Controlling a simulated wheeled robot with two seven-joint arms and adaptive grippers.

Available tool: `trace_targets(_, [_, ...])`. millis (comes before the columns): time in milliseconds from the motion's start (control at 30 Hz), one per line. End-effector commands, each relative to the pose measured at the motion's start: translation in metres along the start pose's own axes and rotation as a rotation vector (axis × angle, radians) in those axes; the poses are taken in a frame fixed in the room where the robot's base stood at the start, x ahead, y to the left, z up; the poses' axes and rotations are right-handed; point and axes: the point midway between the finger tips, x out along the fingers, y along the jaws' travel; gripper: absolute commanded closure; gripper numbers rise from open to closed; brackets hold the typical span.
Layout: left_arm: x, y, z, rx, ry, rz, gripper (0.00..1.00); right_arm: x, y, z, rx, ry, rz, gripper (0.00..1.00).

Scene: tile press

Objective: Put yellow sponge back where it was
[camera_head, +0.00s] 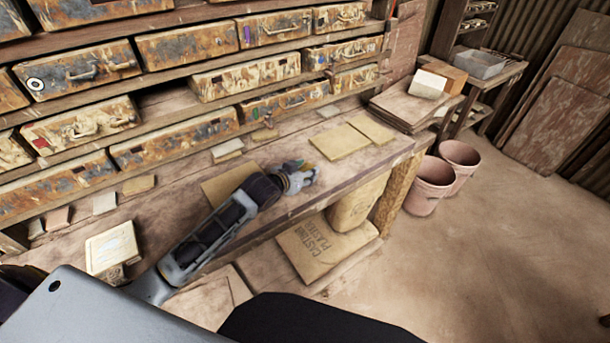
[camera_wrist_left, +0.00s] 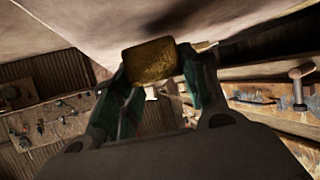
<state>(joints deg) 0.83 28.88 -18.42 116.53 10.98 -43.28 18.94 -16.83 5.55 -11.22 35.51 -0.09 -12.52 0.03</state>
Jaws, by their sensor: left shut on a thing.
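The yellow sponge (camera_wrist_left: 150,62) shows in the left wrist view as a small yellow-brown block between the fingertips. My left gripper (camera_wrist_left: 152,82) is shut on it. In the head view my left arm reaches in from the lower left, and the left gripper (camera_head: 303,178) is over the front part of the wooden workbench (camera_head: 375,163). The sponge is hard to make out there, largely hidden by the gripper. My right gripper is not in view.
Rusty drawers (camera_head: 180,130) line the bench's back. Flat yellowish tiles (camera_head: 341,141) and a cream block (camera_head: 112,247) lie on the bench. A plaster bag (camera_head: 318,246) sits below. Two pink buckets (camera_head: 430,185) stand on open floor to the right.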

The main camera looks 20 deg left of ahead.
Motion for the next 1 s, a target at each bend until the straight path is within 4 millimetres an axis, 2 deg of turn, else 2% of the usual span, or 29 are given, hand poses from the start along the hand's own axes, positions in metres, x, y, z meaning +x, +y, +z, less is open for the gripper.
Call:
trace_targets(200, [0.007,0.001,0.015,-0.001,0.0,0.001,0.72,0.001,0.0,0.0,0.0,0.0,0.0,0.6])
trace_targets(633, [0.009,0.0,0.018,-0.001,0.001,0.001,0.72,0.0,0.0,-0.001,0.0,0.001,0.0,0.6])
trace_targets(667, [0.009,0.0,0.018,-0.001,0.001,0.001,0.55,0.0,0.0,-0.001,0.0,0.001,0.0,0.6])
trace_targets(800, [0.009,0.0,0.018,-0.001,0.001,0.001,0.37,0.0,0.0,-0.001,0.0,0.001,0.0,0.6])
trace_targets(1000, [0.009,0.0,0.018,-0.001,0.001,0.001,0.35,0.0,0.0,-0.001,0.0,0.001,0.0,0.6])
